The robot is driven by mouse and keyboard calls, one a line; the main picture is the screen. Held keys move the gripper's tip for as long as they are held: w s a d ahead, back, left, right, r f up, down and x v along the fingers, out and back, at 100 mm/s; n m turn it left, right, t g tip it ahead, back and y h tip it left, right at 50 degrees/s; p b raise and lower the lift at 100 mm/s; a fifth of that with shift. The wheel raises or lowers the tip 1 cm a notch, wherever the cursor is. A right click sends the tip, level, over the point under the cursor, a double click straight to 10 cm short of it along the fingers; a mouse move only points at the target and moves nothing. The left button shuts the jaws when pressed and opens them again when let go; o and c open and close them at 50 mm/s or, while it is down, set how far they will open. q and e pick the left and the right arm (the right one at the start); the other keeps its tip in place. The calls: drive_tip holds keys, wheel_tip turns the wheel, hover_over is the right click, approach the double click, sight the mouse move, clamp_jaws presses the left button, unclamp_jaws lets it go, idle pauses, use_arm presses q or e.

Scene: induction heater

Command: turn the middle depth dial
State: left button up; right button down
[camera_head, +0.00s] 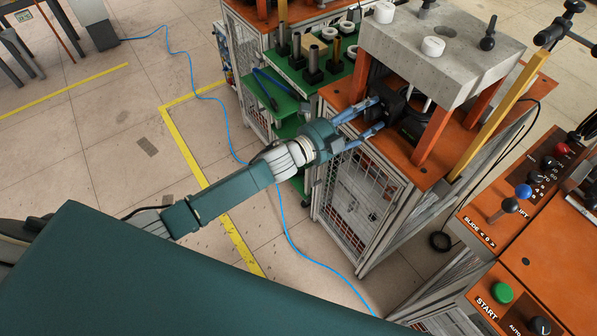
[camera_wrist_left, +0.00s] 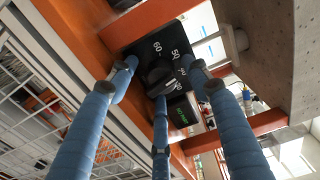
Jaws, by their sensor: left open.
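A black dial (camera_wrist_left: 160,76) on a black plate marked 50, 60 and 70 (camera_wrist_left: 155,48) shows in the left wrist view. In the head view, black dial housings (camera_head: 394,103) sit under the grey block on the orange machine top, partly hidden by my fingers. I cannot tell for sure which one is the middle dial. My left gripper (camera_head: 377,114) reaches in from the left, open. In the left wrist view its blue fingers (camera_wrist_left: 162,74) are spread around the dial; contact cannot be told. My right gripper is not in view.
A grey block (camera_head: 433,53) overhangs the dials on orange posts (camera_head: 433,133). A second black plate with a green label (camera_wrist_left: 184,113) is close by. A control panel with a green start button (camera_head: 502,292) stands at lower right. Open floor (camera_head: 110,150) lies left.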

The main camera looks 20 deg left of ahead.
use_arm(q)
drive_tip(key=b+v, duration=0.1)
drive_tip(key=v, duration=1)
drive_tip(key=s+a+f+n+g+y, duration=0.1)
drive_tip(key=a+f+n+y, duration=0.2)
drive_tip(key=f, duration=0.9)
drive_tip(key=s+a+f+n+g+y, duration=0.1)
drive_tip(key=a+f+n+y, duration=0.3)
drive_tip(key=f, duration=0.9)
drive_tip(key=s+a+n, duration=0.1)
drive_tip(key=a+n, duration=0.2)
drive_tip(key=a, duration=0.1)
drive_tip(key=shift+f, duration=0.15)
